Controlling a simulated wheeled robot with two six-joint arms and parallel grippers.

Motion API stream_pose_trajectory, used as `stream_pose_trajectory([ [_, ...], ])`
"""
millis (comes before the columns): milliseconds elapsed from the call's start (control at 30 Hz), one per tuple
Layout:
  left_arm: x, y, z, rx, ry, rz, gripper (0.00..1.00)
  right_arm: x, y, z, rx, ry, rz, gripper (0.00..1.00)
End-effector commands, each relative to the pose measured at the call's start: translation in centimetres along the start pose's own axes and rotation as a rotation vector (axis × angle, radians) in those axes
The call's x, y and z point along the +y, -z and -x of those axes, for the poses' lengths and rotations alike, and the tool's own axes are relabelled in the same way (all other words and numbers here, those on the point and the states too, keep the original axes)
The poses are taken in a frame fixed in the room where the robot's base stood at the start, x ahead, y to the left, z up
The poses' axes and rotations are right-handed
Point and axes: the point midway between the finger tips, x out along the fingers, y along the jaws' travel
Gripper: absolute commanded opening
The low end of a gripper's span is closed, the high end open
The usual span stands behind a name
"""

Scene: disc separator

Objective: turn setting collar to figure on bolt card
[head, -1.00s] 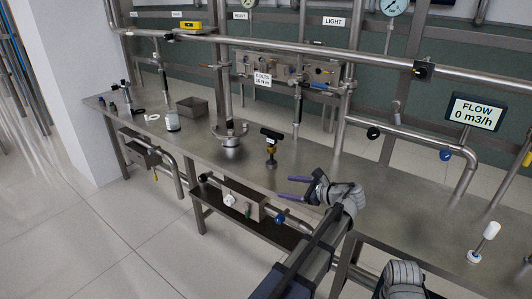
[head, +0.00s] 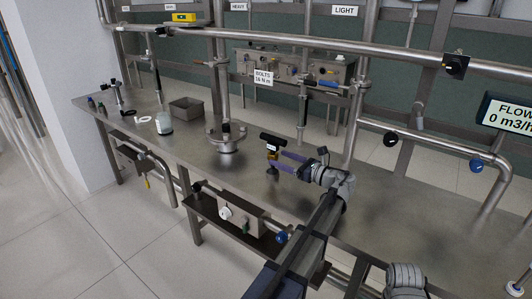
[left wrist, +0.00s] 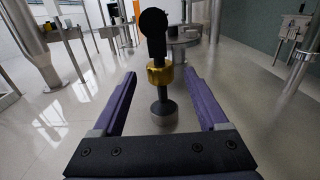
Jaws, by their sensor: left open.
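A tool with a black T-shaped handle (head: 273,138) stands upright on the steel bench. Its gold setting collar (left wrist: 160,76) sits below the handle in the left wrist view, above a dark stem and round foot. No figures are legible on the collar. The bolt card (head: 263,77) hangs behind and reads "BOLTS", seemingly 16 N m. My left gripper (head: 283,161) is open and empty, just right of the tool. In the left wrist view its purple fingers (left wrist: 159,78) lie on either side of the collar, with gaps.
A flanged pipe fitting (head: 227,142) stands left of the tool. A jar (head: 164,124) and grey bin (head: 187,107) are farther left. A long pipe rail runs above the bench. The bench surface right of my left gripper is clear.

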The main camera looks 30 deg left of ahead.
Motion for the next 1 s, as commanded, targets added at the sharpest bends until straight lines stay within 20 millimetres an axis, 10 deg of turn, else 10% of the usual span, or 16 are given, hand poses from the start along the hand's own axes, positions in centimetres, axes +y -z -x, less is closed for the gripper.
stream_pose_trajectory([
  [500, 0.0, 0.0, -6.7, 0.001, -0.002, 0.001, 0.76, 0.0, 0.0, 0.0, 0.0, 0.0, 0.0, 0.5],
  [1000, 0.0, 0.0, -7.2, 0.001, 0.0, 0.002, 0.63, 0.0, 0.0, 0.0, 0.0, 0.0, 0.0, 0.5],
])
